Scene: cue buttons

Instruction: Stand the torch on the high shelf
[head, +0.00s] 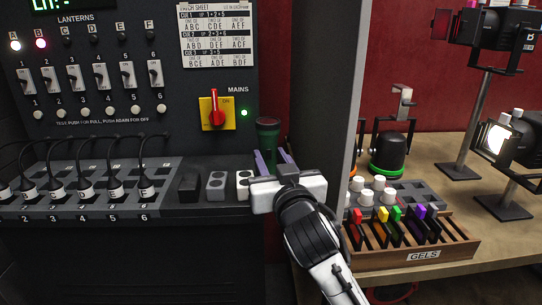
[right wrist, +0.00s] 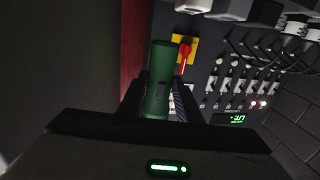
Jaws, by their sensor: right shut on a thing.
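A dark green torch (head: 267,140) stands upright between the fingers of my right gripper (head: 275,160) in the head view, in front of the panel's right end. In the right wrist view the torch (right wrist: 158,80) shows as a green cylinder with a finger of my right gripper (right wrist: 158,100) on either side. The right gripper is shut on it. The torch's lower part is hidden behind the gripper in the head view. I cannot make out which surface is the high shelf. My left gripper is in neither view.
A black control panel (head: 150,105) with switches and a red mains switch (head: 216,111) stands at left. A dark upright partition (head: 321,80) rises just right of the torch. Beyond it a wooden table (head: 450,150) carries lamps and a gels rack (head: 410,255).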

